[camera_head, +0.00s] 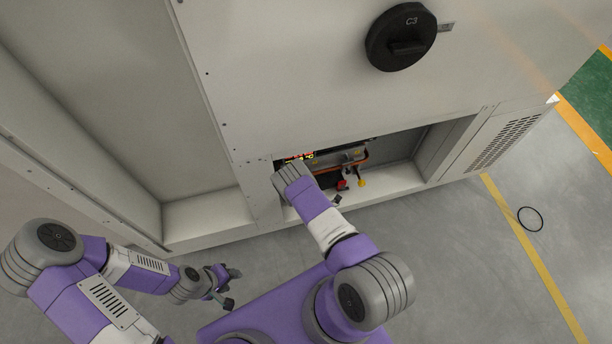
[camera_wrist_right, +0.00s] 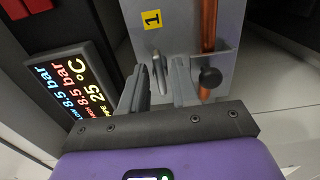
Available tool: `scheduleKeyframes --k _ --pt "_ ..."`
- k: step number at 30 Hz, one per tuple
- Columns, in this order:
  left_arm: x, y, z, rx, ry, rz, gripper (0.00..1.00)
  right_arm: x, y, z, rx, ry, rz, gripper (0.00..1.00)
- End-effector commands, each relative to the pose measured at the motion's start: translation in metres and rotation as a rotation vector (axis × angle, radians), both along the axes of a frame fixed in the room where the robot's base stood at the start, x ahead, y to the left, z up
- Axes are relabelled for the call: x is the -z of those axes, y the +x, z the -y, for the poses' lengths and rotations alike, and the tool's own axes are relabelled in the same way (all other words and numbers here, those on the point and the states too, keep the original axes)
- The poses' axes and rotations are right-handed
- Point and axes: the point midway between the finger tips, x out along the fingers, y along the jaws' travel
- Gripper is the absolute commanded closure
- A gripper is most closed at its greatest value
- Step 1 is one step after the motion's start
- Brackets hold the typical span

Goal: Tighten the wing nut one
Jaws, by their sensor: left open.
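The wing nut one (camera_wrist_right: 159,72) is a small silver wing on a light grey plate, below a yellow label (camera_wrist_right: 152,19) marked 1. It shows in the right wrist view. My right gripper (camera_wrist_right: 158,88) has its two fingers apart, and the nut appears between and just beyond their tips. I cannot tell whether a finger touches it. In the head view my right arm reaches into the low cabinet opening, and its fingers are hidden there. My left gripper (camera_head: 232,288) is open and empty above the floor, in front of the cabinet.
A copper pipe (camera_wrist_right: 208,25) and a black knob (camera_wrist_right: 210,77) sit close to the right finger. A lit display (camera_wrist_right: 72,92) stands to the left. The cabinet opening (camera_head: 400,178) has walls around my right arm. A dark ring (camera_head: 530,218) lies on the floor at right.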

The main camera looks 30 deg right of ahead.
Motion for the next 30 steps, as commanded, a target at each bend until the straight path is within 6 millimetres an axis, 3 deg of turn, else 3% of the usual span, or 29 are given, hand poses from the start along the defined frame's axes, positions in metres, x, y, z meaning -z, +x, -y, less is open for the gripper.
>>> scheduleKeyframes --k 15,30 --pt "-0.024 0.0 0.0 0.0 0.0 0.0 0.52 -0.001 -0.068 -0.016 0.0 0.0 -0.004 0.7" --pt "-0.024 0.0 0.0 0.0 0.0 0.0 0.52 0.0 -0.073 -0.017 0.001 -0.001 -0.002 0.7"
